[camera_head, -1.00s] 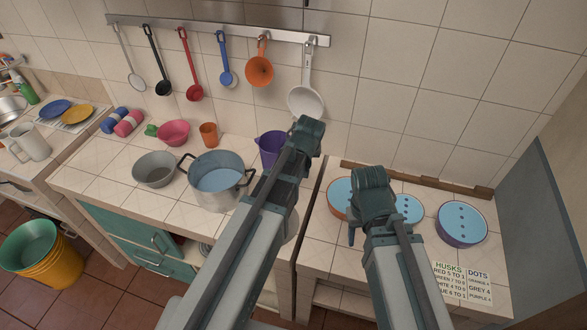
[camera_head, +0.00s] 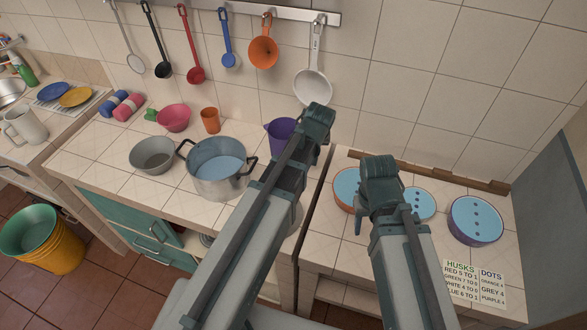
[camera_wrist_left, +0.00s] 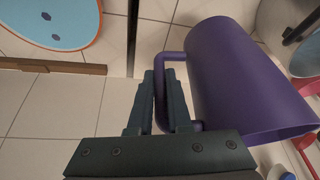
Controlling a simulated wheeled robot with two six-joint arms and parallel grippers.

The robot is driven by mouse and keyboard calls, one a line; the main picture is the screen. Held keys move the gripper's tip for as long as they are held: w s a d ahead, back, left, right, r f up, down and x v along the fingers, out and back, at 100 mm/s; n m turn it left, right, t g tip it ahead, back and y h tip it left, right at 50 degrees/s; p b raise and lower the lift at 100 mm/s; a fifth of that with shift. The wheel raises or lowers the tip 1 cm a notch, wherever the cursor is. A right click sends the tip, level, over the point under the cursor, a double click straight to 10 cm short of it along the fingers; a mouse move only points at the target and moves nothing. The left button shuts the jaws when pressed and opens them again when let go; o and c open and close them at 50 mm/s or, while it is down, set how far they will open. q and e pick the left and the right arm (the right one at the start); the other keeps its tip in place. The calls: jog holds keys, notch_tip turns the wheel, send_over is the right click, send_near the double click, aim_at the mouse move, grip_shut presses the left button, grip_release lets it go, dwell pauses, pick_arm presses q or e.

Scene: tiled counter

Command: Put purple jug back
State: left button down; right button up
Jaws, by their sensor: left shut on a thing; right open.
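The purple jug (camera_head: 280,134) is at the back right of the left counter, partly hidden behind my left arm in the head view. In the left wrist view the jug (camera_wrist_left: 240,85) fills the right half, with its handle (camera_wrist_left: 172,57) at the fingers. My left gripper (camera_wrist_left: 166,95) is shut on that handle. In the head view my left gripper (camera_head: 318,115) covers it, and I cannot tell whether the jug touches the counter. My right gripper (camera_head: 380,180) is open and empty, over the right counter.
A steel pot (camera_head: 222,185) with blue liquid, a grey bowl (camera_head: 153,156), a pink bowl (camera_head: 173,118) and an orange cup (camera_head: 211,121) stand left of the jug. Ladles hang from a wall rail (camera_head: 280,13). Blue-topped round containers (camera_head: 475,220) and a sign (camera_head: 475,284) are on the right counter.

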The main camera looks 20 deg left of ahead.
pick_arm(q)
notch_tip(320, 180, down, 4)
jog(key=b, duration=0.3)
jog(key=shift+f, duration=0.1)
jog(key=shift+w+r+p, duration=0.1)
jog(key=shift+r+p, duration=0.25)
jog(key=shift+r, duration=0.2)
jog(key=shift+w+r+m+h+p, duration=1.2)
jog(key=shift+r+m+p, duration=0.85)
jog(key=shift+m, duration=0.95)
notch_tip(320, 180, down, 10)
jog(key=b, duration=1)
jog(key=shift+f, duration=0.2)
pick_arm(e)
notch_tip(320, 180, down, 9)
jog(key=shift+f, duration=0.2)
pick_arm(q)
jog(key=shift+r, duration=0.15)
pick_arm(e)
jog(key=shift+r, duration=0.15)
